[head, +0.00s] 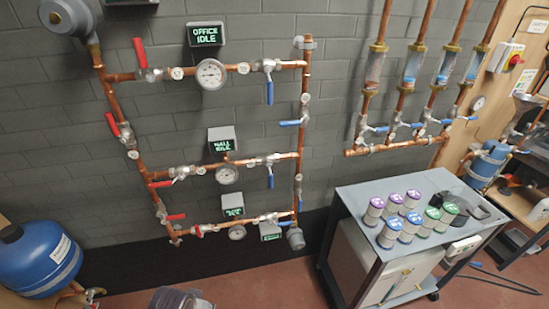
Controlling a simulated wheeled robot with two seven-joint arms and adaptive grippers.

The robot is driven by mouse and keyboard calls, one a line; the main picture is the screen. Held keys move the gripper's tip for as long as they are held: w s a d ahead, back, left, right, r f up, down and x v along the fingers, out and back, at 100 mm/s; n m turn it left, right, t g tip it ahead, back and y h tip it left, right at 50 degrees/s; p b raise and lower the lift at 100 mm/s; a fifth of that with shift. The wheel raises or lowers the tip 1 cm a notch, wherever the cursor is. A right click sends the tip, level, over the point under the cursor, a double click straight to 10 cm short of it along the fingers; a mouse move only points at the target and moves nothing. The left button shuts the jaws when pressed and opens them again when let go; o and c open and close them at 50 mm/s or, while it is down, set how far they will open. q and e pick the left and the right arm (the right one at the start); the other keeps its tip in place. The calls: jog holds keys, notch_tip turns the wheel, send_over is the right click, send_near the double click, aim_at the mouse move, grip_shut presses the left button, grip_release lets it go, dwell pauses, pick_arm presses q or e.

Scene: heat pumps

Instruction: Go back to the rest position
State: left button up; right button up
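Neither of my grippers shows in the head view, and no arm of mine can be made out. The copper pipework (147,176) is fixed to the grey block wall. It carries red-handled valves (139,53), blue-handled valves (269,92) and round gauges (211,74).
A grey cart (345,197) at the right holds several canisters with purple, blue and green lids (388,232). A blue tank (38,258) stands at the lower left. A partly cut-off greyish object (178,299) is at the bottom edge. Reddish floor (270,285) is open in front.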

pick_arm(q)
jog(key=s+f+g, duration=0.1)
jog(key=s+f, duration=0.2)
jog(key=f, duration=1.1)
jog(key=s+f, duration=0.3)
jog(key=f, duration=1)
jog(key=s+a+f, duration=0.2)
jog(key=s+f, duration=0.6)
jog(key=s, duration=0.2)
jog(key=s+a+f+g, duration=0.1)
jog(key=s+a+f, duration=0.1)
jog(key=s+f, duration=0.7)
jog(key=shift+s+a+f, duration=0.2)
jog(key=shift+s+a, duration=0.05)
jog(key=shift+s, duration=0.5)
